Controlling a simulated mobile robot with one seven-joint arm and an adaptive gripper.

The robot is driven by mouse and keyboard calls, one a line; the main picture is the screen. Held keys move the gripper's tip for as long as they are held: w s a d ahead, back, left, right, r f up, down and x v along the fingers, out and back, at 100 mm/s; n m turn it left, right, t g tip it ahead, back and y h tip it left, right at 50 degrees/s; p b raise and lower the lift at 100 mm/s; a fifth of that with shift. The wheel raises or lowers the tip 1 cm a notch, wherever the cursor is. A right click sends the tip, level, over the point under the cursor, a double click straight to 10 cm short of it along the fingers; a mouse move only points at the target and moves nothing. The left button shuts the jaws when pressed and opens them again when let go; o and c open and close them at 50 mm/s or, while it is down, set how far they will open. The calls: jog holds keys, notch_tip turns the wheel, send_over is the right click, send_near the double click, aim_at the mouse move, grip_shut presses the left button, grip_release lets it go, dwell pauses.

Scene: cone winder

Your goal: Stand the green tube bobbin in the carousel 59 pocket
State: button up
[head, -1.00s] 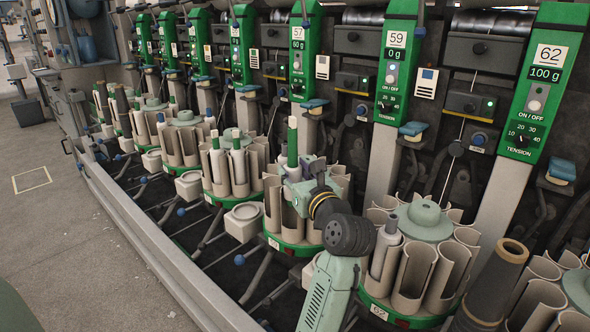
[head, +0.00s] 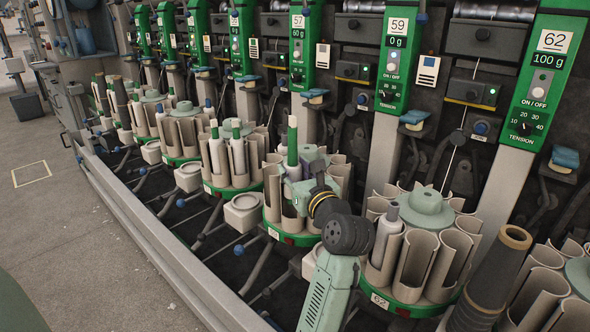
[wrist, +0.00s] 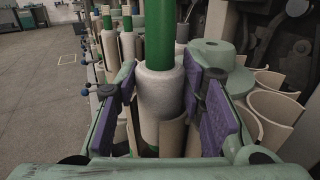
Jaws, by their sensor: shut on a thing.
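The green tube bobbin (head: 292,160), a green tube with pale yarn, stands upright in my gripper (head: 308,175). In the wrist view the bobbin (wrist: 161,98) is between the two purple pads of my gripper (wrist: 168,97), which is shut on it. The carousel under it (head: 291,238), one to the left of the carousel labelled 62, has beige pockets around a green base; its own label is too small to read. The bobbin's lower end is down among these pockets. I cannot tell whether it sits inside one or touches the bottom.
Carousel 62 (head: 393,298) stands close on the right, with a grey-tipped bobbin (head: 387,228) in it. A dark cone tube (head: 494,275) stands at front right. The carousel to the left (head: 232,188) holds other green tube bobbins. Green tension panels (head: 397,55) rise behind.

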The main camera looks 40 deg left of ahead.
jog(key=o, duration=1.3)
jog(key=v, duration=1.2)
